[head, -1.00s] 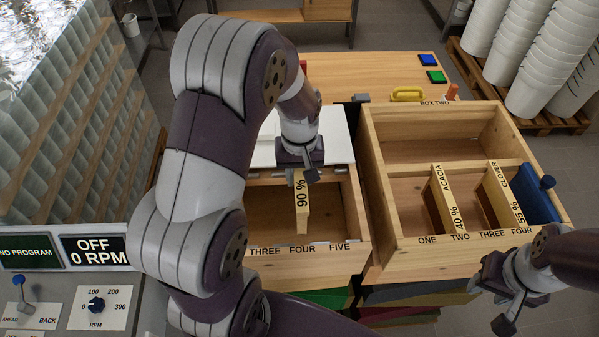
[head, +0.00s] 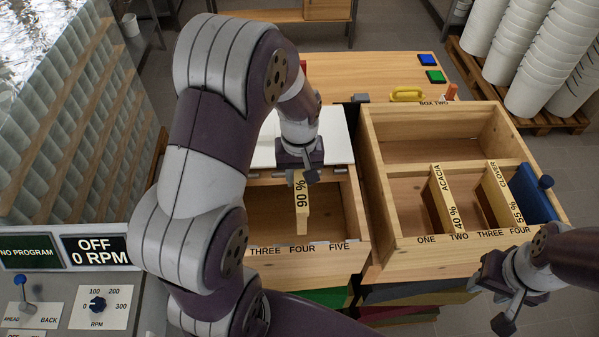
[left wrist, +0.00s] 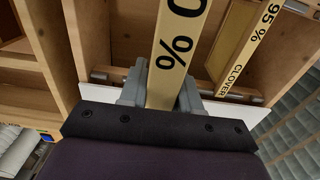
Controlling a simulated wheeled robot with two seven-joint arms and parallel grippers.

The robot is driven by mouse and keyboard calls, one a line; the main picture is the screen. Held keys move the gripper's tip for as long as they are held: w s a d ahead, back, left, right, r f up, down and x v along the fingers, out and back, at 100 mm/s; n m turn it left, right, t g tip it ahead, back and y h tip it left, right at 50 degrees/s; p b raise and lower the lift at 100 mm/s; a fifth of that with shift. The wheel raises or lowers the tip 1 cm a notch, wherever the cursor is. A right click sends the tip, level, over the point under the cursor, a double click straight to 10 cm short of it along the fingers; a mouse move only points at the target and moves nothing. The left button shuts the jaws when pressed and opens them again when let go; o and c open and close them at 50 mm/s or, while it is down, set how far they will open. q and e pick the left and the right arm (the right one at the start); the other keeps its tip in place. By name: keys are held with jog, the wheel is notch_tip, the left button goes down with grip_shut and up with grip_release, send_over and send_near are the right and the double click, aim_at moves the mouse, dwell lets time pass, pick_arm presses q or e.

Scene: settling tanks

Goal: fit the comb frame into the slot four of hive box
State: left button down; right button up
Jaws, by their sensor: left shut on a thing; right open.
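The comb frame (head: 302,205), a pale bar marked 90 %, is held by my left gripper (head: 300,172), shut on its far end. It points toward the front wall of the left hive box (head: 305,268), in line with the label FOUR. I cannot tell how deep it sits. In the left wrist view the held frame (left wrist: 176,50) stands between the grey fingers (left wrist: 160,92). Another frame marked 95 % CLOVER (left wrist: 252,45) stands apart from it in the box. My arm hides the box's left part in the head view. My right gripper (head: 497,300) is open and empty.
Box two (head: 385,190) stands to the right, with an ACACIA frame (head: 440,197), a CLOVER frame (head: 503,192) and a blue board (head: 532,194). A white sheet (head: 335,135) lies behind the left box. A control panel (head: 65,290) is at front left.

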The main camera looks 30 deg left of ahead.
dwell(0.5)
pick_arm(q)
notch_tip(320, 180, down, 15)
jog(key=b, duration=1)
jog(key=shift+f, duration=0.2)
dwell(5.1)
jog(key=c, duration=0.7)
grip_release()
jog(key=shift+s, duration=0.1)
